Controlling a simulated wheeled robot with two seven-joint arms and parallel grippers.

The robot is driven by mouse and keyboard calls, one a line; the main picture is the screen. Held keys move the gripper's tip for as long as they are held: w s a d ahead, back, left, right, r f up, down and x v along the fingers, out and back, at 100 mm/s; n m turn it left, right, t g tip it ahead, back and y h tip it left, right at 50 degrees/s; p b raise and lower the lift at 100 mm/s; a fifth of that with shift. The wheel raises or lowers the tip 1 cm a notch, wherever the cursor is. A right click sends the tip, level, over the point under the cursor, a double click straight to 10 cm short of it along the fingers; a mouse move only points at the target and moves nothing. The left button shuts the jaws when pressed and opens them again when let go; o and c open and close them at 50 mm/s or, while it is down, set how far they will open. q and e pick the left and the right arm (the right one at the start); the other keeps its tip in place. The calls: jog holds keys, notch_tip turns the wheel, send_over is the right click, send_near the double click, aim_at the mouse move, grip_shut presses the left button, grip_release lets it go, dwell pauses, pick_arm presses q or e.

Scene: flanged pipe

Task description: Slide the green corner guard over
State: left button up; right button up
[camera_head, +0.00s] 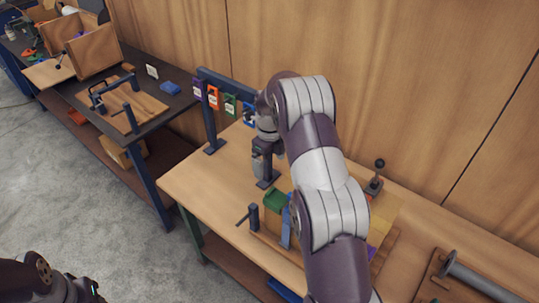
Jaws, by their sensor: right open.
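My right arm reaches up over the workbench, and its gripper (262,148) points down at the right end of a dark rack (232,84). The gripper is open; its fingers are small and partly merge with the rack post. A green piece (230,103) with a pale label hangs on the rack, left of the gripper and apart from it. Another green piece (276,199) sits on top of a wooden block on the bench, below the gripper. I cannot tell which is the corner guard. My left gripper (86,290) is at the bottom left, its fingers unclear.
Purple (198,88), orange (213,96) and blue (248,113) pieces also hang on the rack. A dark clamp (249,216) stands beside the block. My right arm hides part of the bench. A knobbed lever (375,177) stands behind it. Another table (150,122) stands left.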

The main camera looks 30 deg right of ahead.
aim_at(270, 191)
notch_tip(270, 191, down, 12)
jog(key=p, duration=0.6)
jog(key=shift+r, duration=0.25)
jog(key=shift+f, duration=0.6)
jog(key=c, duration=1.1)
jog(key=shift+d, duration=0.15)
jog(key=shift+c, duration=0.2)
